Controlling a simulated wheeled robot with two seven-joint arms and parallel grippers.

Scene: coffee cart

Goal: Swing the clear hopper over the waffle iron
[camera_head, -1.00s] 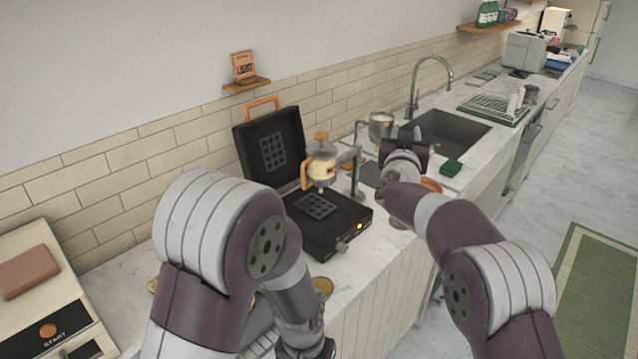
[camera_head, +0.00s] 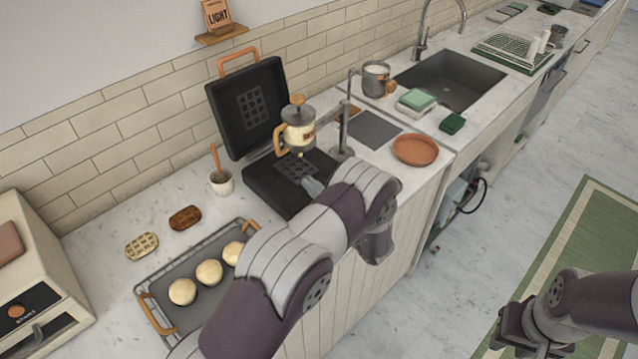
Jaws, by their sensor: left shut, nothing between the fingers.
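The clear hopper (camera_head: 299,134) has an orange handle and knob and pale batter inside. It hangs upright from a metal post (camera_head: 344,130), above the lower plate of the black waffle iron (camera_head: 262,186). The iron's lid (camera_head: 250,105) stands open. My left arm reaches across the front of the iron and hides its right part. What looks like the grey tip of my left gripper (camera_head: 312,187) shows low over the plate, below the hopper and apart from it; the rest is hidden behind the arm. My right gripper (camera_head: 508,328) is over the floor at lower right, its jaws unclear.
A tray (camera_head: 190,262) with several dough balls, two waffles and a brush cup (camera_head: 221,182) lie left of the iron. A metal jug (camera_head: 376,78), terracotta plate (camera_head: 415,149) and sink (camera_head: 450,80) are to the right. A wall shelf (camera_head: 222,34) is above.

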